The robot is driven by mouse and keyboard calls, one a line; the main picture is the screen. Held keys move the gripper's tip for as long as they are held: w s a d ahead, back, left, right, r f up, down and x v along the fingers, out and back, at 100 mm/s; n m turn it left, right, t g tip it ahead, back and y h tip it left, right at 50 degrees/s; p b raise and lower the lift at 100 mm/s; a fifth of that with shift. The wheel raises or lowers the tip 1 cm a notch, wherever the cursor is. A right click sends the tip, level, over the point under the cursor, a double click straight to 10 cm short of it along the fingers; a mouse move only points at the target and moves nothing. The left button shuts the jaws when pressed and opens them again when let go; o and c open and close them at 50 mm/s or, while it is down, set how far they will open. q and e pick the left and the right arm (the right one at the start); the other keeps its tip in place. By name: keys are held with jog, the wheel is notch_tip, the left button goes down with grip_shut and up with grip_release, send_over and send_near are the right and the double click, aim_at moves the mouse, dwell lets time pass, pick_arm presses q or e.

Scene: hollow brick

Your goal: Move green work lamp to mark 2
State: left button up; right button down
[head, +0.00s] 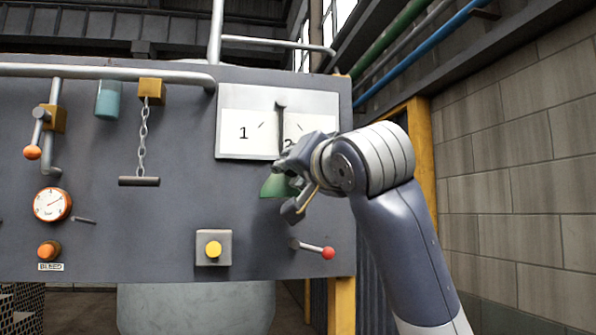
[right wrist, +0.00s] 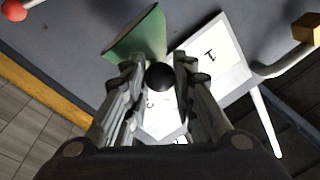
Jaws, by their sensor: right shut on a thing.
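The green work lamp (head: 276,187) hangs in front of the dark panel, just below the white board (head: 249,150). Its conical green shade (right wrist: 140,38) fills the upper middle of the right wrist view, with a black ball (right wrist: 159,77) between the fingers. My right gripper (head: 293,172) is shut on the lamp. In the right wrist view its two fingers (right wrist: 159,70) stand on either side of the ball. Mark 1 (head: 243,133) shows clearly on the board. Mark 2 (head: 288,143) is partly hidden behind my gripper. My left gripper is not in view.
The panel (head: 150,235) carries a yellow button (head: 213,249), a red-knobbed lever (head: 327,253) below the gripper, a hanging chain with a bar (head: 139,181), a gauge (head: 52,204) and an orange-knobbed lever (head: 32,152). A yellow post (head: 418,130) and block wall stand at right.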

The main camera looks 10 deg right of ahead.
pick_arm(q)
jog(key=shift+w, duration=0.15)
pick_arm(e)
jog(key=c, duration=1.3)
grip_release()
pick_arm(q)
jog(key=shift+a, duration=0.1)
pick_arm(e)
jog(key=s+d+f, duration=0.1)
jog(key=s, duration=1)
jog(key=shift+s+d, duration=0.35)
jog(key=shift+d, duration=0.05)
jog(key=shift+f, duration=0.1)
